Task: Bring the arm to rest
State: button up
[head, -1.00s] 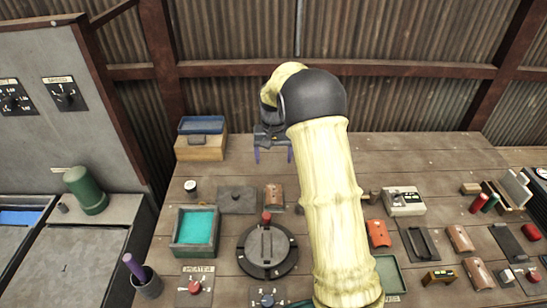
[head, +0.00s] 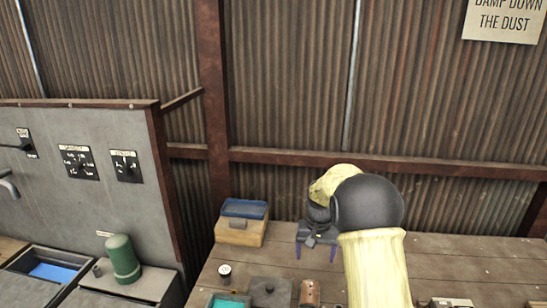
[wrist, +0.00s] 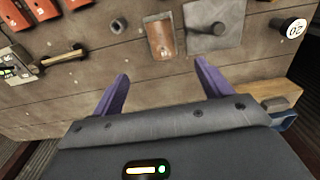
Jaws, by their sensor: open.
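My gripper (head: 316,250) shows in the head view at the end of my pale yellow arm, above the back part of the workbench (head: 470,258). In the wrist view its two purple fingers (wrist: 163,82) stand wide apart with nothing between them. Past the fingertips in the wrist view lie a brown curved piece (wrist: 160,40) and a dark square plate with a knob (wrist: 208,28). My gripper touches neither. My arm hides part of the bench in the head view.
A wooden box with a blue top (head: 242,222) stands left of my gripper at the bench's back. A green cylinder (head: 122,258) stands further left, below a grey switch panel (head: 75,165). A corrugated wall (head: 290,90) closes the back. A hammer (wrist: 62,57) lies on the bench.

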jog(key=s+r+n+t, duration=0.2)
jog(key=s, duration=2.4)
jog(key=shift+r, duration=0.35)
